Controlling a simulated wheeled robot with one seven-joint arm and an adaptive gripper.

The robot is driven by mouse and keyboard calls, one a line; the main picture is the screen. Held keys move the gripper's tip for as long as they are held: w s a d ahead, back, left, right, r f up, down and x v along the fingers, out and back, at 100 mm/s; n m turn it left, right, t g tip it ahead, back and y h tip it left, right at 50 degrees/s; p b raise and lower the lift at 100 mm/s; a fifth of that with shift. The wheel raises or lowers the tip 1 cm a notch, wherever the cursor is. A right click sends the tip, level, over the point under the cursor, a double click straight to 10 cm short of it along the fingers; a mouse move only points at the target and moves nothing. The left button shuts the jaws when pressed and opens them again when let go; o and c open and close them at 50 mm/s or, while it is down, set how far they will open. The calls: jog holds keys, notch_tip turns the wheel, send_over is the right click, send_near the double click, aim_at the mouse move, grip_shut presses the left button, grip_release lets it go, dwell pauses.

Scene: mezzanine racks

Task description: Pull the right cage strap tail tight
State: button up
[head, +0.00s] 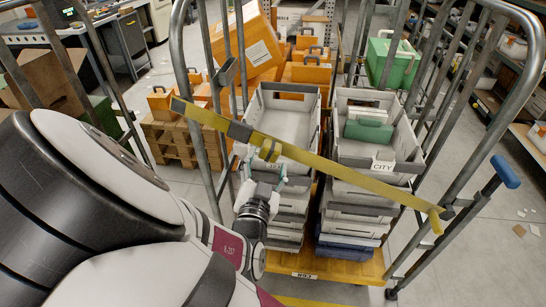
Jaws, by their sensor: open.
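A yellow strap (340,173) slants across the front of the roll cage, from the left post down to the right post. A dark buckle (240,131) sits on its left part. A short yellow tail (270,150) stands out from the strap just right of the buckle. My gripper (267,167) is open just below the strap, with its fingertips near this tail. I cannot tell whether they touch it. Another short yellow end (437,222) hangs at the strap's right end, by the right post. The frame does not show how taut the strap is.
Stacked grey crates stand behind the strap; one open crate (338,152) holds a green item (369,131). The grey cage frame (524,60) rises on both sides, with a blue-ended lever (505,172) at right. Orange cases (312,68) stand behind.

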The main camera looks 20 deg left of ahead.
aim_at(268, 157)
jog(key=shift+b+x, duration=0.7)
jog(key=shift+x, duration=1.15)
jog(key=shift+c, duration=0.6)
